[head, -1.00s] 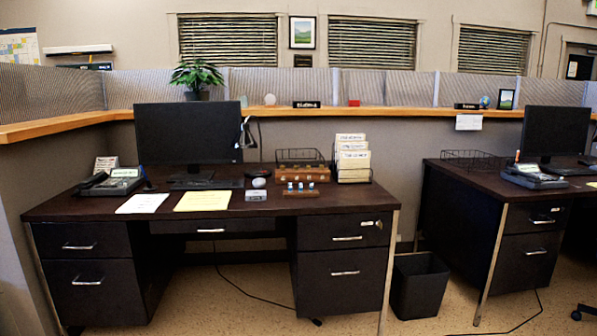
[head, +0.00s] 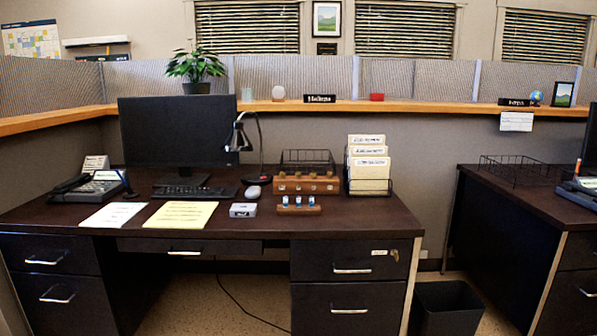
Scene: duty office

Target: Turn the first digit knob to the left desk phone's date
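The left desk phone (head: 98,187) sits at the left end of the near desk (head: 340,222), with a dark handset on its left side. Its date display is too small to read. A small wooden block (head: 312,210) with several blue-and-white upright pieces stands right of the desk's middle. A longer wooden rack (head: 291,184) with small brass-coloured round parts stands just behind it. A small grey box (head: 243,210) lies to the left of the block. I cannot tell which of these carries the first digit knob. Neither of my grippers shows.
A monitor (head: 175,130), keyboard (head: 190,192), mouse (head: 252,191) and black lamp (head: 240,137) stand behind two papers (head: 181,215). A file holder (head: 369,168) and wire tray (head: 307,158) stand at the right. A bin (head: 447,306) is on the floor between the desks.

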